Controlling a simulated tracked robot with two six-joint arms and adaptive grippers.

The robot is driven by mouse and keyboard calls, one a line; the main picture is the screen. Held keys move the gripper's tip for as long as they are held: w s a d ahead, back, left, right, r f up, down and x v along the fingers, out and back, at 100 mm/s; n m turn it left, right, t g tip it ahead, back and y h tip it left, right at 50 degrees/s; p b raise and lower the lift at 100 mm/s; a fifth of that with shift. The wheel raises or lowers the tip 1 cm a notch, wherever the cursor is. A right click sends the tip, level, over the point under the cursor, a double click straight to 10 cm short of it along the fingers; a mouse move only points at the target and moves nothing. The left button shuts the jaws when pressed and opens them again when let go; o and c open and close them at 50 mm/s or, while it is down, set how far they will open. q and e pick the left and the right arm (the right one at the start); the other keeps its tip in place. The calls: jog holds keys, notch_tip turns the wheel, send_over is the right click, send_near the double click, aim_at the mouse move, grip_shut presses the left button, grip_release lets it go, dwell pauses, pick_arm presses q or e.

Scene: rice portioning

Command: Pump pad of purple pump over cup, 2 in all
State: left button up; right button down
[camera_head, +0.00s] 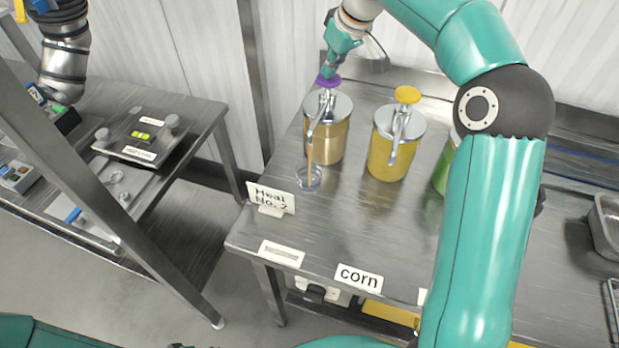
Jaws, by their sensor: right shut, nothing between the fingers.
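The purple pump pad (328,82) tops a steel-lidded jar (331,146) with tan contents at the back left of the steel table. My right gripper (329,73) is shut, empty, with its tips pointing down at the pad and appearing to touch it. The pump's spout (318,113) points forward. A thin brown stream (309,158) runs from the spout down to a small clear cup (309,179) in front of the jar. My left gripper is not in view.
A yellow-pad pump jar (390,158) stands to the right, with a green jar (443,168) partly hidden behind my right arm. A meal sign (270,198) stands near the cup. A corn label (359,277) is on the front edge. A scale (144,135) sits on the left table.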

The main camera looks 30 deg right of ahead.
jog(key=shift+f+b, duration=0.65)
jog(key=shift+f, duration=0.5)
jog(key=shift+r+p, duration=2.05)
jog(key=shift+p, duration=0.05)
jog(key=shift+f, duration=0.2)
jog(key=shift+f+b, duration=1.45)
jog(key=shift+f, duration=0.4)
jog(key=shift+r, duration=0.1)
jog(key=shift+r+p, duration=1.9)
jog(key=shift+p, duration=0.1)
